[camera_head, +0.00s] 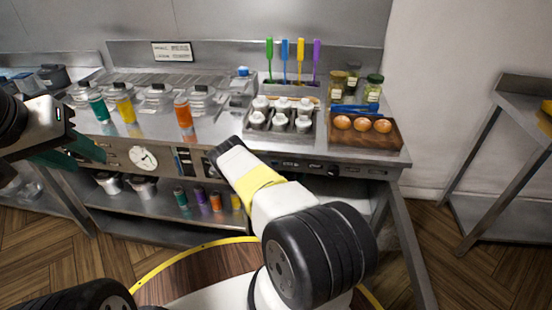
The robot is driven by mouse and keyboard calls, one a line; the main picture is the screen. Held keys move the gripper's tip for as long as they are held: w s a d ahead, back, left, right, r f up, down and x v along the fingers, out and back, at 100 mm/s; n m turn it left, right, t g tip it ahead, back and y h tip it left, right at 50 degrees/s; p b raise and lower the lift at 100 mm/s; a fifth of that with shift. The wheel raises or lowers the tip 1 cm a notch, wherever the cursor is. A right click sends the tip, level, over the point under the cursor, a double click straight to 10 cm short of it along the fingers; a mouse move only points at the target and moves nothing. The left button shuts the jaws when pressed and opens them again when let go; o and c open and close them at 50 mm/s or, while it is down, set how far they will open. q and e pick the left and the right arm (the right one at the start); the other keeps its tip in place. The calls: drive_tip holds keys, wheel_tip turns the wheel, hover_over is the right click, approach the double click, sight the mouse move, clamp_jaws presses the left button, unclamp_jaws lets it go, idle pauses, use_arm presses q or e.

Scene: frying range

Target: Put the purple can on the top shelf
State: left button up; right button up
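The counter top (225,125) above carries a teal can (99,109), a yellow can (125,110) and an orange can (183,113). My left gripper (75,152) hangs at the left, in front of the counter's front panel, well left of the purple can; its finger gap is unclear. My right arm reaches up from the bottom; its dark end (228,155) is above and right of the purple can, fingers hidden.
Lidded containers (157,97) line the back of the counter. Metal pots (142,186) sit left on the lower shelf. A separate metal table (524,92) stands far right.

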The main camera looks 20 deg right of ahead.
drive_tip(key=v, duration=1.2)
